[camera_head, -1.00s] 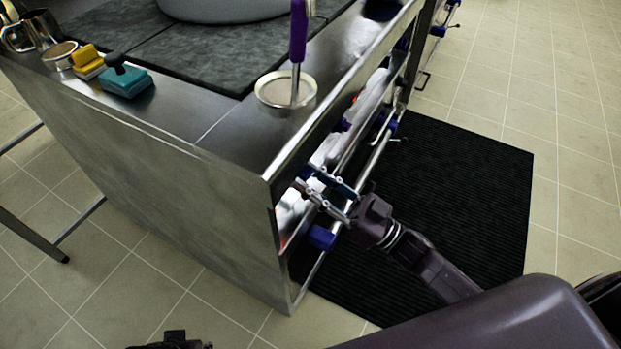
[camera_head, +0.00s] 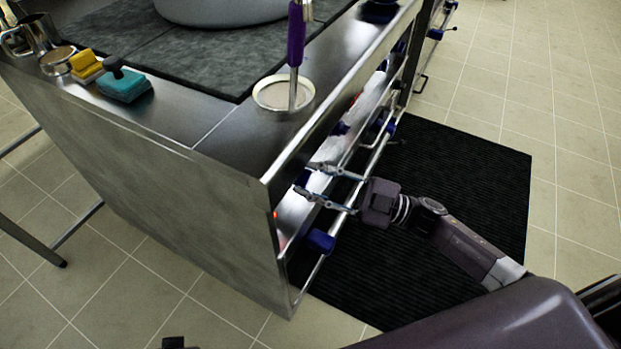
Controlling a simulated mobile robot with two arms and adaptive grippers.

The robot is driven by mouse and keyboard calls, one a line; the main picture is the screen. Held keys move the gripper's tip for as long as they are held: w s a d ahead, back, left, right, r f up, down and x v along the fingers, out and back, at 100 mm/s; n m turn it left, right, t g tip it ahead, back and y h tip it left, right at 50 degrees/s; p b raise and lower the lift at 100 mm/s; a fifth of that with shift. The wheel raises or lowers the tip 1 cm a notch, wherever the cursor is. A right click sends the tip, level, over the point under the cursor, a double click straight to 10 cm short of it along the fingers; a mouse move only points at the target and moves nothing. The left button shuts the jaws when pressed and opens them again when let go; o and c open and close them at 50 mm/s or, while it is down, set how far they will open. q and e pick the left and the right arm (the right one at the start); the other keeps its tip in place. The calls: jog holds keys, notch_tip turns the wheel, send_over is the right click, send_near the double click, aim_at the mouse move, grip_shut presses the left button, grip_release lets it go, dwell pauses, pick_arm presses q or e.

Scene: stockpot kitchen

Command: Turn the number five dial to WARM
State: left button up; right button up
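The stove front panel (camera_head: 292,214) faces right and carries several dark blue knobs. Their numbers and any WARM mark are too small to read. My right gripper (camera_head: 304,178) reaches in from the right with its two fingers apart. A dark blue knob (camera_head: 302,177) shows between the fingertips; I cannot tell whether they touch it. Another blue knob (camera_head: 320,241) is nearer, below the gripper, by the front rail. A further knob (camera_head: 341,128) is beyond it. A small dark piece of my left gripper (camera_head: 174,343) shows at the bottom edge; its fingers cannot be made out.
A metal rail (camera_head: 352,197) runs along the stove front, close to the gripper. On the counter are a purple-handled utensil (camera_head: 296,40) on a round dish (camera_head: 270,94), a teal sponge (camera_head: 124,88), a yellow one (camera_head: 85,66) and a pot (camera_head: 220,8). A black mat (camera_head: 470,190) covers clear floor.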

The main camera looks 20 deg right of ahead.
jog(key=shift+w+d+r+n, duration=0.1)
jog(key=shift+n, duration=0.8)
pick_arm(q)
jog(key=shift+w+d+f, duration=0.15)
jog(key=shift+w+f, duration=0.3)
pick_arm(e)
jog(key=shift+g, duration=0.4)
pick_arm(q)
jog(key=shift+s+f, duration=0.2)
jog(key=shift+f, duration=0.05)
pick_arm(e)
jog(key=o, duration=1.1)
pick_arm(q)
jog(key=shift+w+r, duration=0.1)
jog(key=shift+r, duration=0.1)
